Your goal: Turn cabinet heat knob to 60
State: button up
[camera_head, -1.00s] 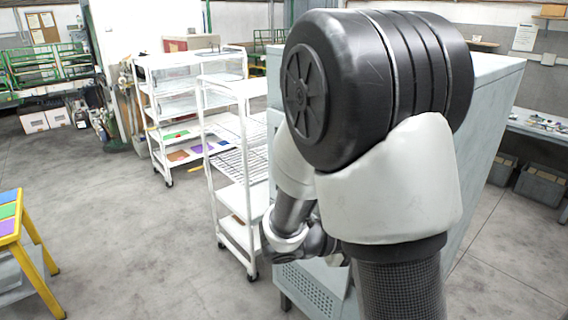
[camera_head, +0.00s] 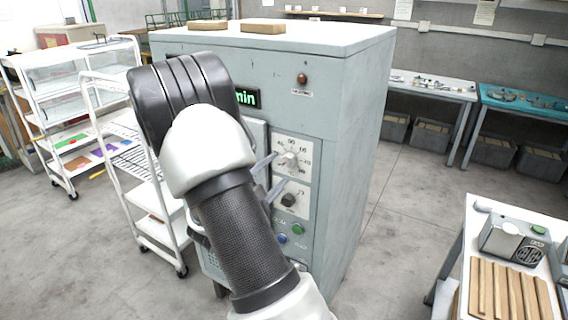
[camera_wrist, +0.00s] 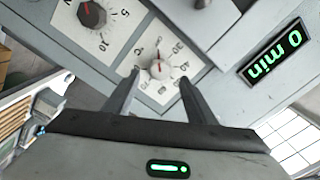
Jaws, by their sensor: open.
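The grey-blue cabinet (camera_head: 350,130) stands ahead of me in the head view. On its front is a white dial plate with a numbered scale and a pale knob (camera_head: 290,159); this knob (camera_wrist: 159,70) is also in the middle of the wrist view, with a red pointer mark. The number it points at is too small to read surely. My gripper (camera_head: 280,169) is open in front of the dial. In the wrist view its fingertips (camera_wrist: 159,76) lie on either side of the pale knob, apart from it; I cannot tell the depth between them.
A dark knob (camera_head: 288,199) with its own scale sits below the pale one. A green display (camera_wrist: 272,53) reads "0 min". Coloured buttons (camera_head: 290,233) are lower down. A white rack (camera_head: 150,190) stands left; a table (camera_head: 470,225) stands right. Floor between is clear.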

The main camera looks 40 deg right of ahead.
aim_at(286, 162)
jog(key=x, duration=0.5)
jog(key=shift+d, duration=0.15)
jog(key=c, duration=1)
jog(key=shift+c, duration=0.2)
